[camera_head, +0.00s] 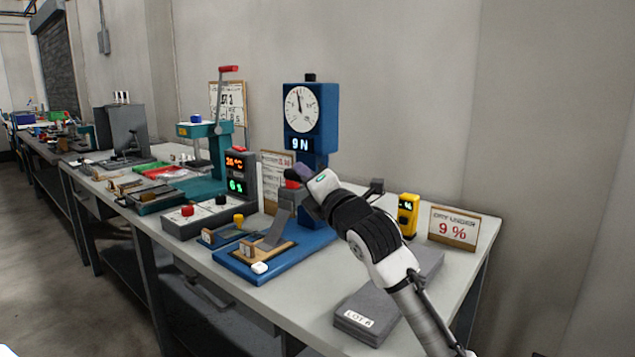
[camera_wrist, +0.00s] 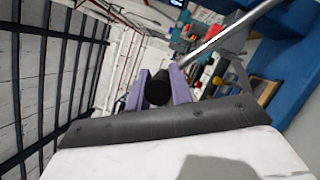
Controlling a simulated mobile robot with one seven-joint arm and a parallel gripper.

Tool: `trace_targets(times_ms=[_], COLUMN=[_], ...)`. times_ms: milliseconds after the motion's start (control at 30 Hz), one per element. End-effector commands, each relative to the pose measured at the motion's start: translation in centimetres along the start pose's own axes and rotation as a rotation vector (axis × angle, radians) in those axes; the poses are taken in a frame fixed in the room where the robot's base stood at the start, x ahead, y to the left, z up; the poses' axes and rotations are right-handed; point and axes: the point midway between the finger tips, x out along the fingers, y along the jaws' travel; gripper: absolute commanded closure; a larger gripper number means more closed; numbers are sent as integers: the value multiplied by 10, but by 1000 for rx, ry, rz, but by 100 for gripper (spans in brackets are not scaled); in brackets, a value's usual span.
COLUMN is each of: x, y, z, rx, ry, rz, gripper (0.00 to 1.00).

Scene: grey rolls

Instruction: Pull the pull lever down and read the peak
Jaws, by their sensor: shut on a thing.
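The blue pull tester (camera_head: 318,100) stands on the bench with a round white dial (camera_head: 301,109) and a display (camera_head: 300,144) reading 9 N. The dial needle points close to the top. My gripper (camera_head: 303,178) is in front of the tester's column, below the display. In the wrist view, my gripper's purple fingers (camera_wrist: 158,92) are shut on the black knob (camera_wrist: 158,86) at the end of the pull lever's metal rod (camera_wrist: 225,42). In the head view the lever is mostly hidden by my gripper. A grey strip (camera_head: 277,229) slants up from the tester's blue base (camera_head: 250,262).
A stack of grey sheets marked LOT (camera_head: 365,318) lies under my arm. A teal press (camera_head: 205,155) with a red-handled lever and a grey control box (camera_head: 241,180) stand left of the tester.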

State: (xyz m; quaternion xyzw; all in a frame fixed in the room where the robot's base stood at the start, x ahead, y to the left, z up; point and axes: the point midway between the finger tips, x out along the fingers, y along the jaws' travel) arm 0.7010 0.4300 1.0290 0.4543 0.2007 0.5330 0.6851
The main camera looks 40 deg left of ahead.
Motion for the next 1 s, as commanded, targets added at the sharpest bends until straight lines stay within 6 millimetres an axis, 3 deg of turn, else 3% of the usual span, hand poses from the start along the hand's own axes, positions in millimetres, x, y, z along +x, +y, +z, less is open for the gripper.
trace_targets(times_ms=[667,700,800,867,1000], x=[-3,-3,-3,-3,-3], y=[-7,-7,-7,-7,-6], z=[-14,-14,-14,-13,-12], rx=[-62,-62,-62,-62,-62], ry=[5,5,4,3,2], rz=[25,24,25,25,25], gripper=[100,77,64,57,57])
